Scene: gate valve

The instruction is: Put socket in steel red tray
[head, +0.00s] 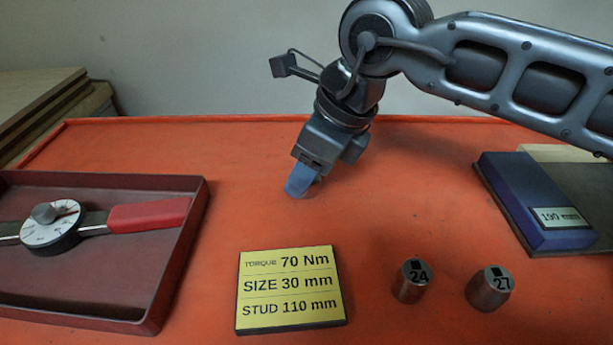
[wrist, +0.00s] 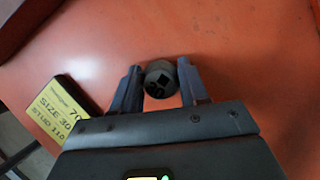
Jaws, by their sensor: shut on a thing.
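My gripper (head: 302,182) points down close to the orange table top, right of the tray. In the wrist view my gripper (wrist: 157,92) is shut on a dark round socket (wrist: 160,76), with a square hole and a partly readable number on its top. In the head view the fingers hide this socket, and I cannot tell whether it touches the table. The dark red steel tray (head: 198,240) is at the left and holds a torque wrench (head: 145,214) with a red handle. Two other sockets, marked 24 (head: 411,283) and 27 (head: 488,290), stand at the front right.
A yellow sign (head: 290,289) reads 70 Nm, size 30 mm, stud 110 mm. A blue block (head: 530,200) marked 190 mm lies at the right. The table between the gripper and the tray wall is clear.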

